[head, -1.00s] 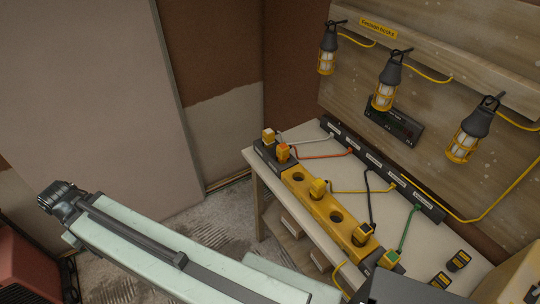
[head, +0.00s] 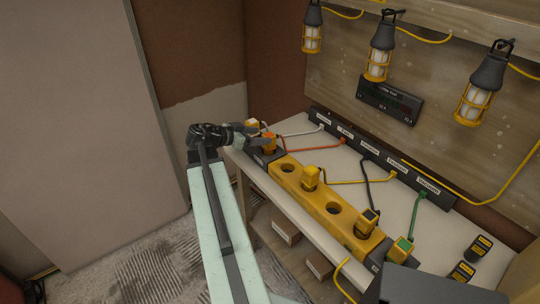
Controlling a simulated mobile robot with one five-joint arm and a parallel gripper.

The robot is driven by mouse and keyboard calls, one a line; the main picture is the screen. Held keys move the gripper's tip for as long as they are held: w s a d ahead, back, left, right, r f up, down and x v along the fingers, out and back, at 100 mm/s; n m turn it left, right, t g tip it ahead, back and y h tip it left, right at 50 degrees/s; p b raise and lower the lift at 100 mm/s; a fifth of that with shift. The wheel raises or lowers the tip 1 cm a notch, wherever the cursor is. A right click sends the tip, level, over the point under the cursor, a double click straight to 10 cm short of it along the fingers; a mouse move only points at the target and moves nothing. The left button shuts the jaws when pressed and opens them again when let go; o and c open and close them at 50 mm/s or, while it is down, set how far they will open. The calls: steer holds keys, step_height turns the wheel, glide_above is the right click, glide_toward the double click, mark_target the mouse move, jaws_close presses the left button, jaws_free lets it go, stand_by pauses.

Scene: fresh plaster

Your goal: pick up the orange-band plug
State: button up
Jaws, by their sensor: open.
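The orange-band plug (head: 269,144) stands upright at the far left end of the power strip, on its dark end section (head: 262,160). An orange cable (head: 318,146) runs from it to the dark label rail (head: 370,155). My gripper (head: 257,138) is open and reaches in from the left at the plug's height. Its tips are by the orange-band plug and overlap it in the picture. I cannot tell whether they are around it or only beside it. The white-cable plug (head: 252,124) is just behind, partly hidden by the gripper.
The yellow power strip (head: 350,227) also holds a yellow plug (head: 311,178), a black-band plug (head: 367,221) and a green-band plug (head: 400,249), with two empty holes. Cables cross the bench (head: 340,170). Lanterns (head: 383,50) hang above. Two dark-and-yellow blocks (head: 478,247) lie at right.

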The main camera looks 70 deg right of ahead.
mark_target(275, 135)
steer(key=shift+s+d+r, duration=0.1)
steer(key=shift+s+d, duration=0.05)
steer(key=shift+s, duration=0.1)
steer(key=b+x, duration=0.3)
steer(key=x, duration=0.4)
steer(key=shift+s+d+f, duration=0.15)
steer(key=shift+s+f, duration=0.1)
steer(key=shift+f, duration=0.05)
steer(key=shift+r, duration=0.1)
jaws_close()
